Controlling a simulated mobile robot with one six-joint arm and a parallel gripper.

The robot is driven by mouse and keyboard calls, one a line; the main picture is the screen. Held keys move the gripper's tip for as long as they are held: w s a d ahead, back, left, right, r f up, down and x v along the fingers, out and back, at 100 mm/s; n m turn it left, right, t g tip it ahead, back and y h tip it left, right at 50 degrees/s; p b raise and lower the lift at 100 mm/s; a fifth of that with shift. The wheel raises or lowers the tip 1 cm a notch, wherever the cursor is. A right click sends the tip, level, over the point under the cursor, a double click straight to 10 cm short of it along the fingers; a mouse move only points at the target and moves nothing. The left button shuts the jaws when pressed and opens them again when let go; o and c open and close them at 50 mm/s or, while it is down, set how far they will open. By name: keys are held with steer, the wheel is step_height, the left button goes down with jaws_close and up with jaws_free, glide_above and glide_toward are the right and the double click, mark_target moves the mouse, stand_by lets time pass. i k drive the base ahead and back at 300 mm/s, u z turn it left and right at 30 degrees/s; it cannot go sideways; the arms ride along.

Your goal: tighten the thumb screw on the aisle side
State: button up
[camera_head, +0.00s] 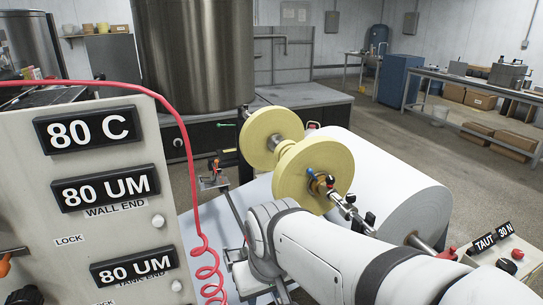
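A shaft carries two yellow rolls, a farther one (270,130) and a nearer one (337,160). A metal rod with black knobs (351,209) extends from there toward the lower right. I cannot tell which of these small parts is the thumb screw. My white arm (330,255) reaches in from the lower right, and its bent joint lies below the nearer roll.
A large white paper roll (400,185) lies right of the yellow rolls. A panel (30,185) with "80 C" and "80 UM" displays fills the left, with a red coiled cable (195,215) beside it. A "TAUT 30 N" box (492,237) stands lower right. Open floor (400,125) lies behind.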

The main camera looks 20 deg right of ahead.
mark_target(330, 181)
steer(key=z, duration=0.45)
steer(key=i, duration=0.75)
steer(key=z, duration=0.55)
steer(key=k, duration=0.9)
steer(key=z, duration=0.2)
steer(key=i, duration=0.9)
steer(key=u, duration=0.05)
